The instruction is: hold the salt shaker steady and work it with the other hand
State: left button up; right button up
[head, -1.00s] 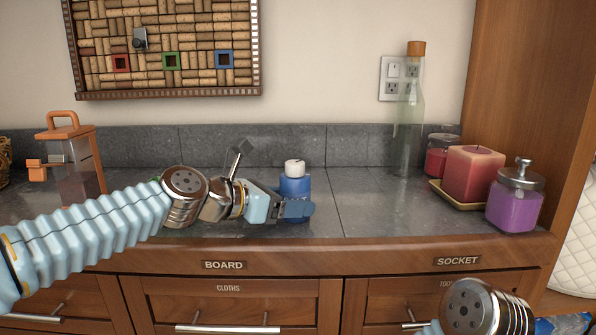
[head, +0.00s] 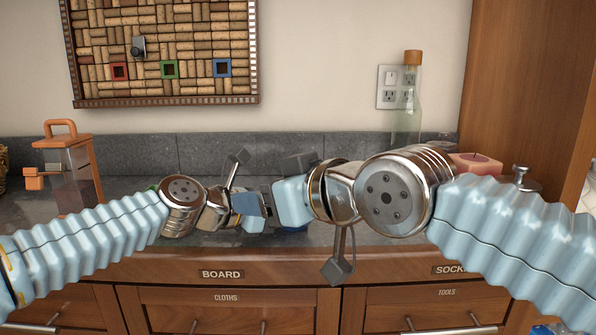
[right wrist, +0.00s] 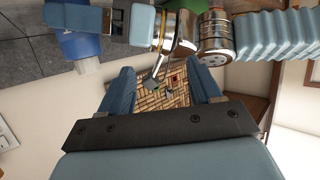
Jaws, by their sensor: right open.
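The salt shaker, with a blue body and white top, shows in the right wrist view (right wrist: 78,45), upper left. In the head view it is hidden behind my right gripper. My left gripper (right wrist: 120,20) is at the shaker, with one finger lying across its body. The other finger's contact is hidden, so I cannot tell how firmly it is closed. My right gripper (head: 284,192) comes in from the right in front of the shaker. Its two fingers are apart and the space between them (right wrist: 161,78) is empty. The shaker is outside that space.
A purple jar with a metal pump (head: 521,178) and a pink candle (head: 474,163) are partly behind my right arm. A green bottle (head: 407,110) stands at the back. An orange-lidded container (head: 72,175) is at the left. The grey backsplash (head: 120,153) closes off the rear.

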pick_arm(q)
jog(key=shift+s, duration=0.1)
pick_arm(e)
jog(key=w+d+r+m+h, duration=0.1)
jog(key=w+d+r, duration=0.1)
jog(key=d, duration=0.3)
jog(key=w+d+r+m+h, duration=0.1)
jog(key=w+d+r, duration=0.1)
jog(key=d, duration=0.4)
jog(key=shift+t, duration=0.3)
jog(key=x, duration=1.1)
jog(key=shift+a+f, duration=0.15)
jog(key=shift+a, duration=0.2)
jog(key=c, duration=1.1)
jog(key=shift+o, duration=0.2)
